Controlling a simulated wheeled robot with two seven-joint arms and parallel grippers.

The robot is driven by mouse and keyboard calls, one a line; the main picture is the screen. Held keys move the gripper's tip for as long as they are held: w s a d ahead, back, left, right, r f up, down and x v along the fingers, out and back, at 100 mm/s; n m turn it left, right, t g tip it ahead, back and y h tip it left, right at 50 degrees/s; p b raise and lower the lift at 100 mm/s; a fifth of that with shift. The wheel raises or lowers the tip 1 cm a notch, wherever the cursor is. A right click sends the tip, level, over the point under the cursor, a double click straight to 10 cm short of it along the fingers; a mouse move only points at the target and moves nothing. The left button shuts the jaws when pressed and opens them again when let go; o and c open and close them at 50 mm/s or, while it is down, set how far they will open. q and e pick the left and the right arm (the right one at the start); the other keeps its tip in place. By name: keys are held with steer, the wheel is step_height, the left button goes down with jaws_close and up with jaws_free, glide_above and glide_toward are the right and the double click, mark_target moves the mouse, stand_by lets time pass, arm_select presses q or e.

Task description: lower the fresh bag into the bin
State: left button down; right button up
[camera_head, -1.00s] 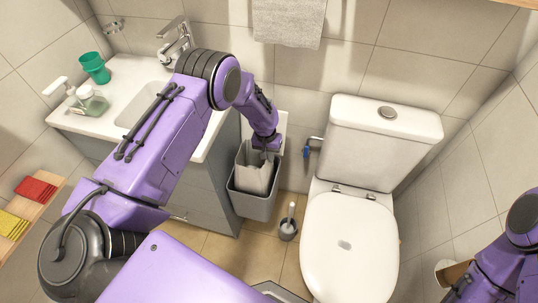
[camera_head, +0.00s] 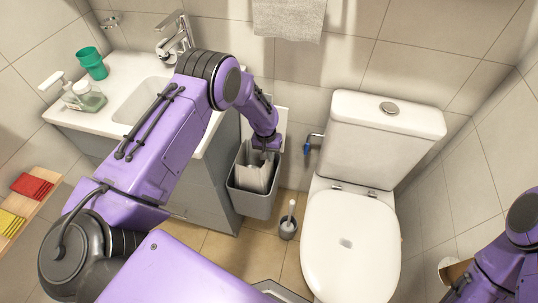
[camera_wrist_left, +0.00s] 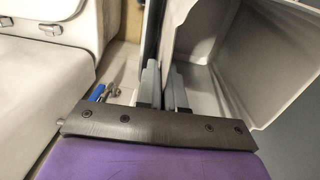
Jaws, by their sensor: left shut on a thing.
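The fresh bag (camera_head: 255,175) is pale grey and sits mostly inside the grey bin (camera_head: 262,209), its top near the bin's rim. My left gripper (camera_head: 265,153) is at the bag's upper edge, just above the bin's back side. In the left wrist view my left gripper (camera_wrist_left: 164,88) is shut on the edge of the bag (camera_wrist_left: 190,32), whose open mouth lies to the right of the fingers. The fingers hide part of that edge. My right arm shows at the lower right of the head view; its gripper's jaws cannot be made out.
The sink cabinet (camera_head: 205,187) stands close to the bin's left. A toilet (camera_head: 350,235) is to the right, with a toilet brush (camera_head: 288,222) on the floor between. A blue-handled valve (camera_head: 307,149) is on the wall near the bin.

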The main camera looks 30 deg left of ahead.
mark_target(269, 164)
arm_select(q)
steer(key=shift+f, duration=0.1)
steer(key=shift+f+b, duration=0.85)
steer(key=shift+f, duration=0.2)
steer(key=shift+f+b, duration=0.8)
steer(key=shift+f, duration=0.1)
steer(key=shift+f+b, duration=0.9)
steer(key=shift+f, duration=0.2)
steer(key=shift+f+b, duration=0.8)
steer(key=shift+f, duration=0.05)
